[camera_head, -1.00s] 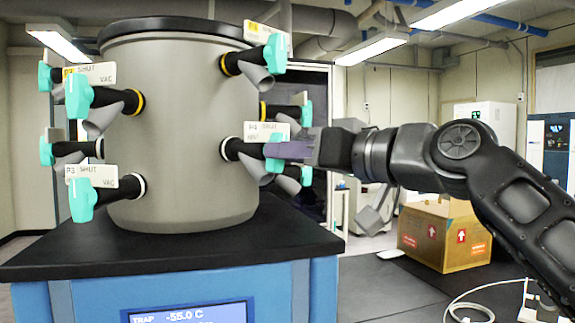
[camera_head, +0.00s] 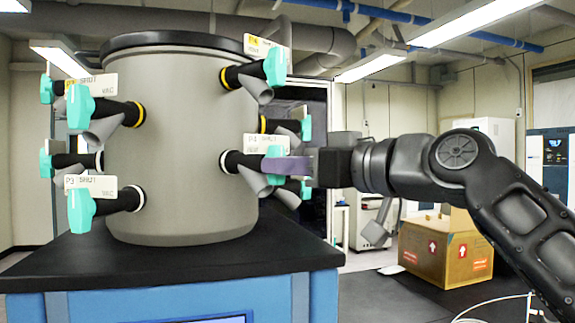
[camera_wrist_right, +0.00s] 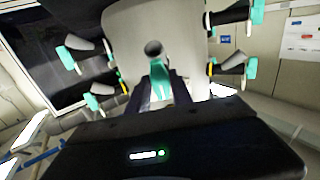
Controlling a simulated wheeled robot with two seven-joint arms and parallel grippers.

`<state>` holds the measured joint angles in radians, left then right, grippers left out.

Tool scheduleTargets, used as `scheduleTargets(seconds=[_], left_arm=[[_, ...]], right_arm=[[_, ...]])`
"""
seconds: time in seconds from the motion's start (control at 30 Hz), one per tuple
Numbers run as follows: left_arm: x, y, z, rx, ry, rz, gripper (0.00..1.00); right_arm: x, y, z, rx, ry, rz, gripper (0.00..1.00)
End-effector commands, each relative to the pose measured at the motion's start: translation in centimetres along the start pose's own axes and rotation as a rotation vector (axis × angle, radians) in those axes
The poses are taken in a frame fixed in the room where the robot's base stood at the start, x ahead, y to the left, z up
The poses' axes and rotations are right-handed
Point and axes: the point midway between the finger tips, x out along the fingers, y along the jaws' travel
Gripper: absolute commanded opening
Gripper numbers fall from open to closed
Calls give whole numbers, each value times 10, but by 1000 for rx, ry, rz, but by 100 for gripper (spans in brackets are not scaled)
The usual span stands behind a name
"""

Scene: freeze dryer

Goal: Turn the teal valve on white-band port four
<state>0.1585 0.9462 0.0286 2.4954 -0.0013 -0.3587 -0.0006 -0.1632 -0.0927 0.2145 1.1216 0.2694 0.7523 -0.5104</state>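The teal valve of white-band port four (camera_head: 272,154) is at the right of the grey drum's lower row, on a black stub with a white band. A tag reading P4 stands above it; its smaller words are too blurred to read. My right gripper (camera_head: 287,165) reaches it from the right, with a finger across the front of the handle. In the right wrist view the teal handle (camera_wrist_right: 160,78) lies between the two fingers. I cannot tell whether they press on it. My left gripper is not in view.
The grey drum (camera_head: 180,150) stands on a black-topped blue bench (camera_head: 300,245). A yellow-band valve (camera_head: 273,66) is just above port four, and another teal valve (camera_head: 82,208), tagged P3, is at lower left. A cardboard box (camera_head: 445,245) stands on the floor at right.

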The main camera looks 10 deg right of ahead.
Motion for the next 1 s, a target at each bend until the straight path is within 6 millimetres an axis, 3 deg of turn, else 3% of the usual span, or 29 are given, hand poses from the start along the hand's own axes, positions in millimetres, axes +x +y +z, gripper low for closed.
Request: scheduleTargets(seconds=[0.17,0.47,1.0], left_arm=[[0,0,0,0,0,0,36],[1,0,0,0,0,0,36],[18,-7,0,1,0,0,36]], right_arm=[[0,0,-1,0,2,1,40],[-4,0,-1,0,3,1,40],[-75,0,0,1,3,1,40]])
